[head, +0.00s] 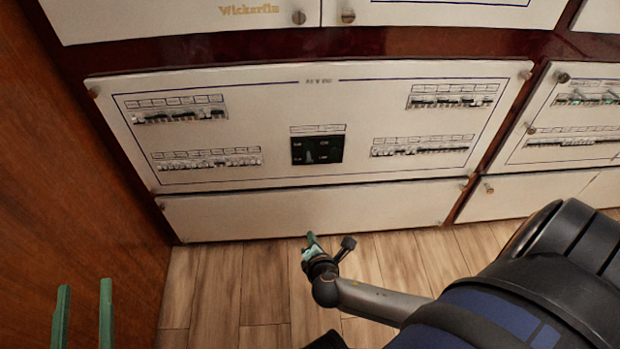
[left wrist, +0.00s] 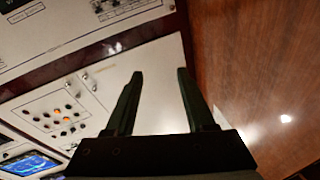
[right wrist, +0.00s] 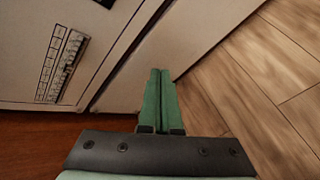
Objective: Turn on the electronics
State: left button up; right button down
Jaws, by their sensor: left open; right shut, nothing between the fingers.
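A white electrical panel (head: 240,115) is mounted low on a dark red frame in the head view. It has breaker rows at upper left (head: 178,112), lower left (head: 207,160), upper right (head: 452,97) and lower right (head: 421,147), and a dark square switch unit (head: 317,149) at its centre. Switch positions are too small to tell. My right gripper (head: 310,238) is shut and empty in front of the blank lower panel; its shut green fingers show in the right wrist view (right wrist: 160,100). My left gripper (head: 84,312) is open and empty at lower left, near the wood wall, away from the panel.
A brown wood wall (head: 60,150) bounds the left side. Another breaker panel (head: 575,115) stands at the right. The plank floor (head: 240,270) is clear below. The left wrist view shows a panel with lit orange lamps (left wrist: 62,118) and a blue screen (left wrist: 30,163).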

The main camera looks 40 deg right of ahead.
pick_arm(q)
jog(key=s+d+m+t+h+b, duration=0.2)
jog(key=s+m+h+b, duration=0.4)
jog(key=b, duration=0.8)
jog(key=shift+s+d+r+t+h+b, duration=0.15)
jog(key=shift+s+r+t+h+b, duration=0.2)
jog(key=shift+h, duration=0.75)
pick_arm(e)
jog(key=w+d+n+t+h, duration=0.5)
jog(key=w+d+n+t, duration=0.2)
jog(key=w+n, duration=0.3)
jog(key=shift+d+f+h, duration=0.25)
jog(key=shift+f+h, duration=0.05)
jog(key=shift+f, duration=0.1)
jog(key=shift+w, duration=0.15)
